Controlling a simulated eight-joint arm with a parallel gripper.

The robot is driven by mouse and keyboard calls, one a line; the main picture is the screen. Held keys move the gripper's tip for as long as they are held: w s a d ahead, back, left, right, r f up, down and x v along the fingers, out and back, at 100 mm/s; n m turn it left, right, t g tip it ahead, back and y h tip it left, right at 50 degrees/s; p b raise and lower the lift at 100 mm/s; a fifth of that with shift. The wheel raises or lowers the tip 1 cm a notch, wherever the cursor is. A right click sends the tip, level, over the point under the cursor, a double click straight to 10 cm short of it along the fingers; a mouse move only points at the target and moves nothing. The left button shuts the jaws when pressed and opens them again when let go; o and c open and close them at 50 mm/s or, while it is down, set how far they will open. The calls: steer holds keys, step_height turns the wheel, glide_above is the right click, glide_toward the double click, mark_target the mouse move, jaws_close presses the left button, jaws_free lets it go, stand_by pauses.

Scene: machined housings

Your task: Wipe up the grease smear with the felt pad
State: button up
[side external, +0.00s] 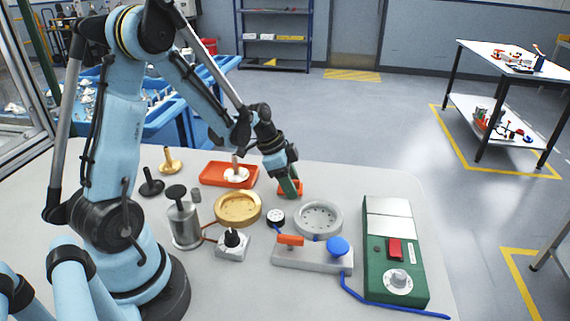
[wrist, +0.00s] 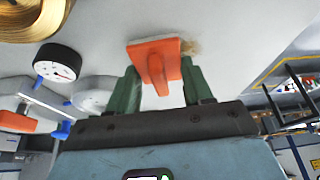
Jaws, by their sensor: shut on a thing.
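My gripper (side external: 290,183), with green fingers, is shut on the orange handle of the felt pad (side external: 285,190). In the wrist view the fingers of my gripper (wrist: 160,80) stand on either side of the handle. The pad (wrist: 142,50) has an orange back and a thin pale felt edge, and is at or very near the tabletop; contact is hard to tell. A faint brown grease smear (wrist: 193,46) shows on the table right beside the pad's edge. Part of it may be under the pad. I cannot make the smear out in the side view.
An orange tray (side external: 207,181) holding a pale part lies left of the pad. A brass ring (side external: 238,209), a dial gauge (side external: 276,217) and a grey ring housing (side external: 318,218) stand close in front. A green control box (side external: 377,245) is at right. The table behind the pad is clear.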

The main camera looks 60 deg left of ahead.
steer(key=shift+w+a, duration=0.35)
steer(key=shift+w+a+f, duration=0.15)
steer(key=shift+w+a, duration=1.7)
steer(key=shift+a, duration=0.05)
steer(key=shift+s+d, duration=2.8)
steer(key=shift+d, duration=0.05)
steer(key=shift+r, duration=3.9)
steer(key=w+d+r+m, duration=0.15)
steer(key=w+d, duration=0.25)
steer(key=d, duration=0.4)
steer(key=w+d+r+n, duration=0.1)
steer(key=w+d+r, duration=0.15)
steer(key=d, duration=0.45)
glide_above(345, 191)
steer(key=s, duration=0.1)
steer(key=shift+m, duration=0.25)
steer(key=f, duration=0.5)
steer(key=a+f, duration=0.1)
steer(key=f, duration=0.1)
steer(key=shift+f, duration=2.35)
